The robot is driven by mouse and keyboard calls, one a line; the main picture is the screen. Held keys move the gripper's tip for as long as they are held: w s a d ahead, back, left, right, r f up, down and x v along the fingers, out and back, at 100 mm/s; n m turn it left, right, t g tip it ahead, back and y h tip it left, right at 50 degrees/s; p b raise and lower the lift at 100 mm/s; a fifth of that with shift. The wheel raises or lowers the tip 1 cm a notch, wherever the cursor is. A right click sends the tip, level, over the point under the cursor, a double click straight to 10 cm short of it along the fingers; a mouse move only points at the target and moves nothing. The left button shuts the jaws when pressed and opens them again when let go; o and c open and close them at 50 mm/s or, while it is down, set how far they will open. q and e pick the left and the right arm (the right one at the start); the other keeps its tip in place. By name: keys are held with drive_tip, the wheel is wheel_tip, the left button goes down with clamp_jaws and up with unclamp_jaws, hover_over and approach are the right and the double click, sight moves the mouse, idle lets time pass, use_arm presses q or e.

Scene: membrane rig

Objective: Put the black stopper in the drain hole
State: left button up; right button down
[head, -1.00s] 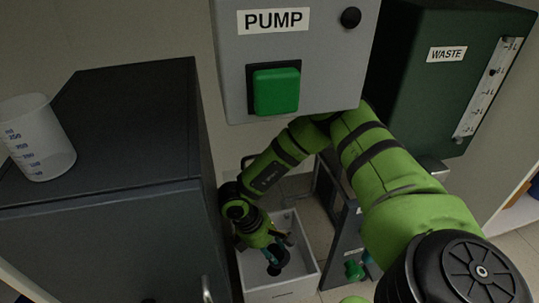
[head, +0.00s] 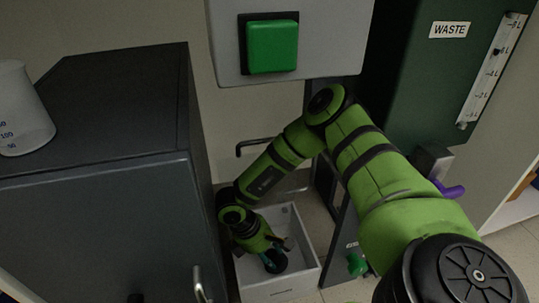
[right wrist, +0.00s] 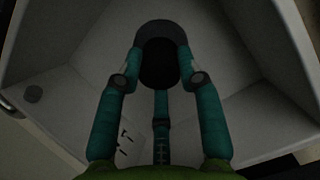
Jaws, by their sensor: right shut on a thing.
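My right gripper (head: 268,246) reaches down into the white basin (head: 302,222) on the floor. In the right wrist view, its teal fingers (right wrist: 158,72) are closed around the black stopper (right wrist: 160,35). The stopper also shows below the fingers in the head view (head: 274,263). I cannot tell whether it touches the basin floor. A small dark round spot (right wrist: 33,93) shows on the basin's inside at the left of the wrist view; I cannot tell whether it is the drain hole. My left gripper is not in view.
A dark cabinet (head: 95,125) with a clear beaker (head: 22,115) on top stands left of the basin. A grey box with a green button (head: 271,46) hangs above. The green waste tank (head: 415,100) is at right. A green valve handle (head: 357,264) sits just right of the basin.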

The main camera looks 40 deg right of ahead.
drive_tip(key=shift+f, duration=0.45)
drive_tip(key=c, duration=0.7)
unclamp_jaws()
drive_tip(key=shift+f, duration=0.1)
